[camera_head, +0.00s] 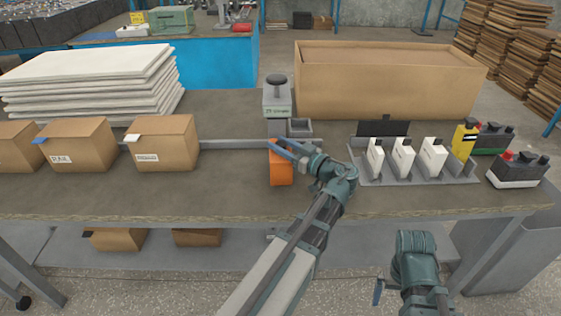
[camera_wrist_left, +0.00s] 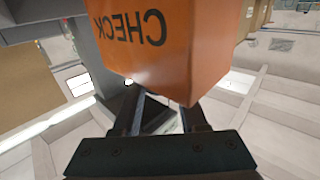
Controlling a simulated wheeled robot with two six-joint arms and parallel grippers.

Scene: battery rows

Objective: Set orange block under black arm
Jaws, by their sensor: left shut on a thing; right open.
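The orange block (camera_head: 280,170) is at the middle of the table, in front of a grey stand with a black round top (camera_head: 277,82). My left gripper (camera_head: 287,150) is shut on the block near its top. In the left wrist view the orange block (camera_wrist_left: 150,45) fills the upper middle with the word CHECK upside down, and the gripper fingers (camera_wrist_left: 163,115) reach to it. I cannot tell whether the block touches the table. No clear black arm shows; the stand's black top is the nearest match. My right gripper (camera_head: 379,291) is open and empty, low in front of the table.
A grey rack (camera_head: 372,178) with several white units and a yellow one stands right of the block. Batteries (camera_head: 515,170) sit at the far right. Cardboard boxes (camera_head: 165,142) and white sheets (camera_head: 80,75) are left. A large carton (camera_head: 385,85) is behind. The table front-left is clear.

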